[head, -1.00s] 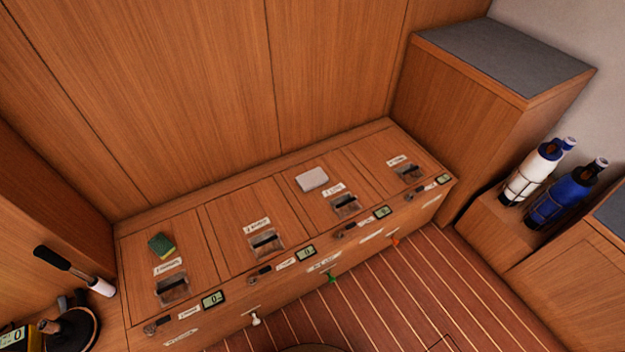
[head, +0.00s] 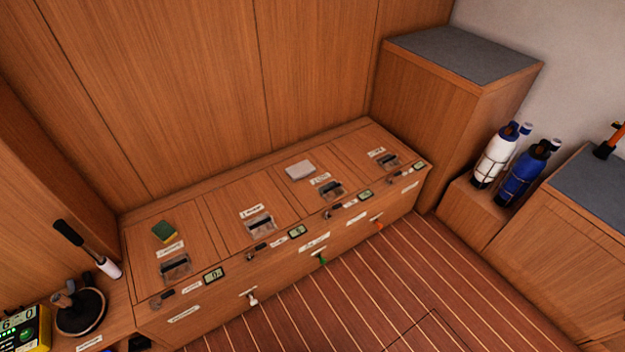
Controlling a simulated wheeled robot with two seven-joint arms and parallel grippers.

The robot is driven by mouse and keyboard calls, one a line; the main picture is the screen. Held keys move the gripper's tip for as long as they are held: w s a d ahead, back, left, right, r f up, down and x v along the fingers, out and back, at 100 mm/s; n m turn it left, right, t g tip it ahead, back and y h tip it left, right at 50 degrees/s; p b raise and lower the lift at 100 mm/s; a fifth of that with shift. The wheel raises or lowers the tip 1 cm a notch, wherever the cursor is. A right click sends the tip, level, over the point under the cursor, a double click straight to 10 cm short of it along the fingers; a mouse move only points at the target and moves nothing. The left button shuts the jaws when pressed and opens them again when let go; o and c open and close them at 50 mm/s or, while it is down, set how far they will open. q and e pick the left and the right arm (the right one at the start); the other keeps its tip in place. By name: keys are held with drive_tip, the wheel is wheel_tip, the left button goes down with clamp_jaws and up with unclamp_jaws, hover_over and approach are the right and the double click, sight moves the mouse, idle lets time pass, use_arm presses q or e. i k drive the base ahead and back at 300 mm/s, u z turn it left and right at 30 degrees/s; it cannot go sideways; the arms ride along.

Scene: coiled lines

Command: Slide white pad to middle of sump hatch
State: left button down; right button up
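The white pad (head: 300,170) lies flat on the wooden bench top, on the third hatch from the left, towards its back edge. Several hatches sit in a row, each with a label and a dark recessed handle. The label lettering is too small to read, so I cannot tell which one is the sump hatch. Neither of my grippers is in view.
Small displays and latches line the bench's front edge, with coloured pulls below. A black-handled tool (head: 88,249), a dark round dish (head: 80,312) and a yellow device (head: 24,330) stand at left. White (head: 494,158) and blue (head: 522,175) bottles stand right. The striped floor (head: 350,290) is clear.

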sight(298, 171)
drive_tip(key=k, duration=0.6)
drive_tip(key=z, duration=0.85)
drive_tip(key=i, duration=0.75)
drive_tip(key=z, duration=0.7)
drive_tip(key=i, duration=0.8)
drive_tip(key=u, duration=0.55)
drive_tip(key=i, duration=0.75)
drive_tip(key=u, duration=0.75)
